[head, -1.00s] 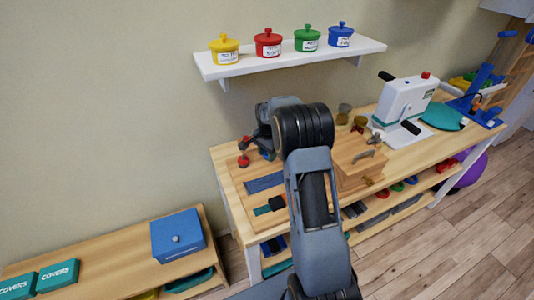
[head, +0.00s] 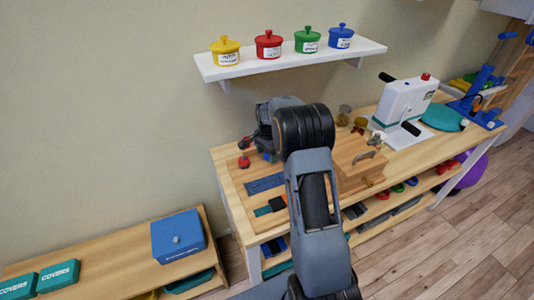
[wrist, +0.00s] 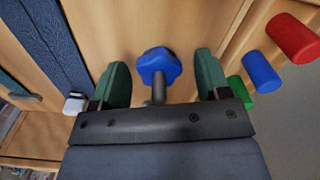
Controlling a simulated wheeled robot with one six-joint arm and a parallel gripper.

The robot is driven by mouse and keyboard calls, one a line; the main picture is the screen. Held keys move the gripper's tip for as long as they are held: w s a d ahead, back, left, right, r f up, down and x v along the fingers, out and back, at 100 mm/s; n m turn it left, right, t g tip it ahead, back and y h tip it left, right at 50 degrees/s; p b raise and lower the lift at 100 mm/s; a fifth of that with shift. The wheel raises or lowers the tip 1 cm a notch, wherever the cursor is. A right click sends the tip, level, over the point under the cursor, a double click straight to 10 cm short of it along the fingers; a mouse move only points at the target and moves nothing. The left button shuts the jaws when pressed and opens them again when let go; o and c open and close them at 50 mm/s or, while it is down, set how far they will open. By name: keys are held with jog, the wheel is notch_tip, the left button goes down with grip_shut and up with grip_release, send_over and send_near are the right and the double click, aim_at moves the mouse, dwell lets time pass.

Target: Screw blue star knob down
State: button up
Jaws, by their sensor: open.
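The blue star knob (wrist: 158,65) sits on a grey threaded stem in the wrist view. My gripper (wrist: 162,76) is open, with one green fingertip on each side of the knob. Gaps show between the knob and both fingertips, so nothing is gripped. The lower end of the stem is hidden behind the gripper's dark bar. In the head view my gripper is at the left end of the workbench (head: 226,163), and my arm mostly hides the knob there.
In the wrist view, red (wrist: 293,38), blue (wrist: 261,72) and green (wrist: 240,92) cylinders stand right of the fingers. A blue textured strip (wrist: 50,40) lies left. A wooden box (head: 352,176) stands right of my arm. A shelf (head: 290,65) with pots hangs above.

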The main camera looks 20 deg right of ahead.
aim_at(268, 157)
jog(key=shift+r, duration=3.75)
jog(key=shift+f+n, duration=0.15)
jog(key=shift+n, duration=0.65)
jog(key=shift+s+a+f+n, duration=0.15)
jog(key=shift+s+f+n, duration=0.5)
jog(key=shift+f, duration=0.25)
jog(key=s+n, duration=0.1)
jog(key=s+a+n, duration=0.1)
jog(key=s, duration=0.1)
jog(key=s+n, duration=0.1)
jog(key=shift+s+a+r+n, duration=0.25)
jog(key=shift+s+a, duration=0.1)
jog(key=shift+a, duration=0.05)
jog(key=s+a+r+n+t+p, duration=0.1)
jog(key=s+a+r+n, duration=0.3)
jog(key=s, duration=0.6)
jog(key=s+a+r+n+t+p, duration=0.2)
jog(key=s+a+r+n, duration=0.2)
jog(key=s, duration=0.6)
jog(key=shift+s+a+r+t, duration=0.35)
jog(key=shift+a+r, duration=0.3)
jog(key=shift+r, duration=0.55)
